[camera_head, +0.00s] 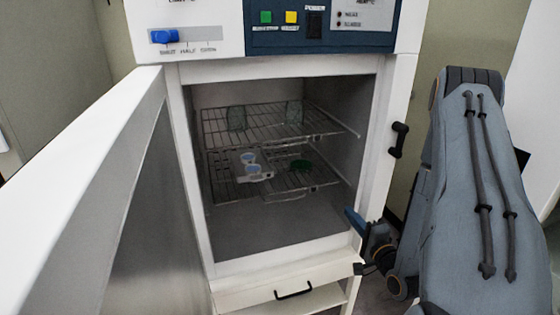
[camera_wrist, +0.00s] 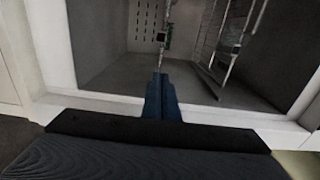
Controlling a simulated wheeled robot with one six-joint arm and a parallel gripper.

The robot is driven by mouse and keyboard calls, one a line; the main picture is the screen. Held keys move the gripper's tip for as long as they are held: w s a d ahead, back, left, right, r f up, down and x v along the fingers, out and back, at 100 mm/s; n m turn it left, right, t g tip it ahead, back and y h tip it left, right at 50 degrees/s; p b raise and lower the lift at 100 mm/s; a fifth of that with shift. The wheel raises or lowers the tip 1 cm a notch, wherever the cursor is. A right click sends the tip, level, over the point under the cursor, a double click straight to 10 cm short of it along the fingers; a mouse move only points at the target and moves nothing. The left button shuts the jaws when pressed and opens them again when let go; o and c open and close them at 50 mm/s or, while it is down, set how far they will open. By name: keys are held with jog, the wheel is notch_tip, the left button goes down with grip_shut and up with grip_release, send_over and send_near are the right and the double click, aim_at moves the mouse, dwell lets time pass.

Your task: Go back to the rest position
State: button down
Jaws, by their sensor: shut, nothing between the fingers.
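My gripper (camera_head: 352,218) is at the lower right edge of the freeze dryer's opening in the head view. Its blue fingers are together and empty; they also show in the wrist view (camera_wrist: 160,85), pointing into the chamber. My grey arm fills the right side of the head view. The freeze dryer (camera_head: 210,262) stands open in front of me, with its white door (camera_head: 75,180) swung out to the left.
Inside are an upper wire rack (camera_head: 265,122) with two clear vessels, and a lower rack (camera_head: 310,180) with blue-topped containers (camera_head: 255,170) and a green item (camera_head: 301,165). The control panel (camera_head: 320,25) is above. A black latch (camera_head: 399,140) is on the right frame.

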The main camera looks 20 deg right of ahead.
jog(key=w+a+r+n+g, duration=0.2)
jog(key=a+n+g, duration=0.5)
jog(key=n+g, duration=0.25)
jog(key=s+a+r+n+g, duration=0.3)
jog(key=s+a, duration=0.3)
jog(key=s, duration=0.3)
jog(key=s+a+r+n+g, duration=0.4)
jog(key=s+a, duration=0.3)
jog(key=s, duration=0.2)
jog(key=shift+s+r+n+h, duration=0.3)
jog(key=shift+s+r+n, duration=0.05)
jog(key=shift+r+n, duration=0.25)
jog(key=shift+s, duration=0.1)
